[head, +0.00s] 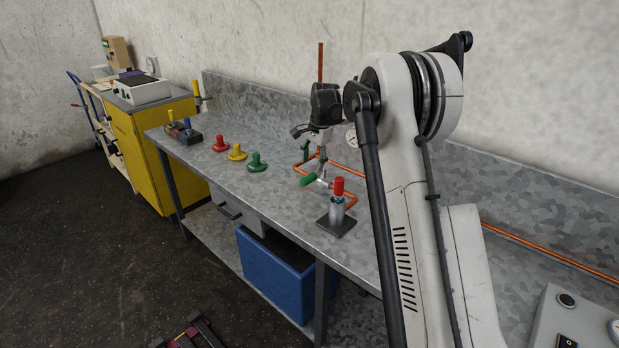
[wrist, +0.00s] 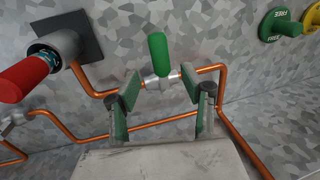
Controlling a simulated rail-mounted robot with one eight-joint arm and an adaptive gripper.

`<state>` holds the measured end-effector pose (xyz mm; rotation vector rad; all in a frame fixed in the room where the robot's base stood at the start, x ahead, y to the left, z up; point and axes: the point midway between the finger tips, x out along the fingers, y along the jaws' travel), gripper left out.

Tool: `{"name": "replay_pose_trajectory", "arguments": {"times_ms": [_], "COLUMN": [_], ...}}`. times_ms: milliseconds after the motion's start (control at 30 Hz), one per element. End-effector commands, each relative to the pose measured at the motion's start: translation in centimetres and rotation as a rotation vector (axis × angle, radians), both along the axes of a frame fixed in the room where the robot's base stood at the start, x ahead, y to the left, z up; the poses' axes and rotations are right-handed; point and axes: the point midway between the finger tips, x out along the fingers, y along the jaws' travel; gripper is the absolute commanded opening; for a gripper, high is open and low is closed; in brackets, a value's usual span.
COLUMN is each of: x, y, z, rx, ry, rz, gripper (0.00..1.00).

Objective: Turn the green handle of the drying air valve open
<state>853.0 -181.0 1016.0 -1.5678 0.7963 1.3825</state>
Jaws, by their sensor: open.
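The green handle (head: 308,180) of the valve sticks out toward the front left of the bench in the head view. In the wrist view the green handle (wrist: 158,53) stands just beyond the fingertips, attached to a silver valve body (wrist: 161,84) on a copper pipe. My gripper (wrist: 162,88) is open, with one green-padded finger on each side of the valve body. Nothing is held. In the head view my gripper (head: 314,154) points down above the bench, a little behind the handle; its fingertips are small there. Contact with the valve cannot be told.
A red-capped fitting (head: 338,190) on a dark plate stands close to the right of the handle. Copper pipe (wrist: 215,92) runs around the valve. Red (head: 220,144), yellow (head: 237,152) and green (head: 257,162) knobs stand to the left on the grey bench (head: 265,190).

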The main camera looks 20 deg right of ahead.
Motion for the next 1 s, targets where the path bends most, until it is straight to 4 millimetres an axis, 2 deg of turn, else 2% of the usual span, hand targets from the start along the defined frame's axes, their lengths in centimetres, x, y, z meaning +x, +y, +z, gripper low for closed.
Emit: {"name": "replay_pose_trajectory", "arguments": {"times_ms": [200,400,567,833,1000], "x": [0.7,1.1,1.2,1.2,1.2], "y": [0.4,0.5,0.6,0.6,0.6], "z": [-3.9,-6.1,-6.8,-6.9,-6.9], "rx": [0.0,0.0,0.0,0.0,0.0], "ry": [0.0,0.0,0.0,0.0,0.0], "rz": [0.001,0.001,0.0,0.0,0.001], "gripper": [0.42,0.42,0.42,0.42,0.2]}}
